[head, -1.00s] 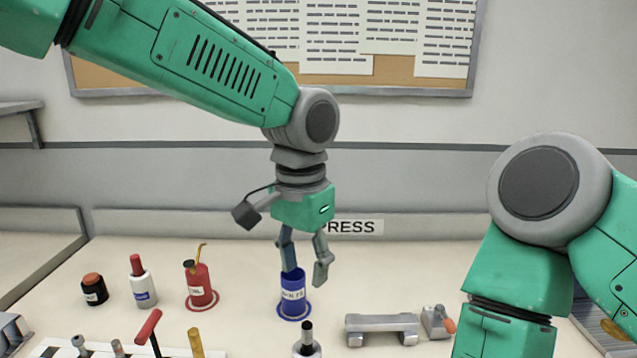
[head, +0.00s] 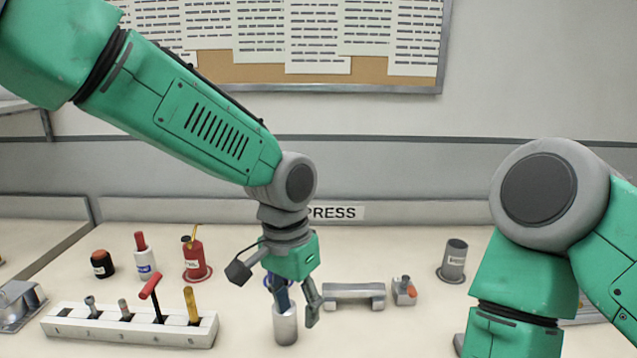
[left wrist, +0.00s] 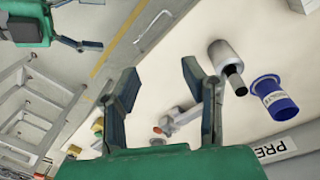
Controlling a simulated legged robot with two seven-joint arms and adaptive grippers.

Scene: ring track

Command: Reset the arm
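My left gripper (head: 297,305) hangs with its fingers pointing down over the bench. Its fingers are apart. In the head view one finger overlaps the top of a white bottle (head: 286,328). In the left wrist view the space between the fingertips (left wrist: 160,78) is empty, and the black-capped white bottle (left wrist: 225,58) lies clear of them, to the right. My right arm (head: 520,275) stands at the right of the head view, its gripper out of frame there. My right gripper (left wrist: 98,22) shows at the top left of the left wrist view, its fingers apart and empty.
A rack (head: 180,331) with several tools is front left. Behind it stand a black jar (head: 102,264), a white-red bottle (head: 145,262) and a red can (head: 194,262). A grey holder (head: 353,295) and a grey cup (head: 454,262) are right. The blue cup (left wrist: 273,98) is mostly hidden in the head view.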

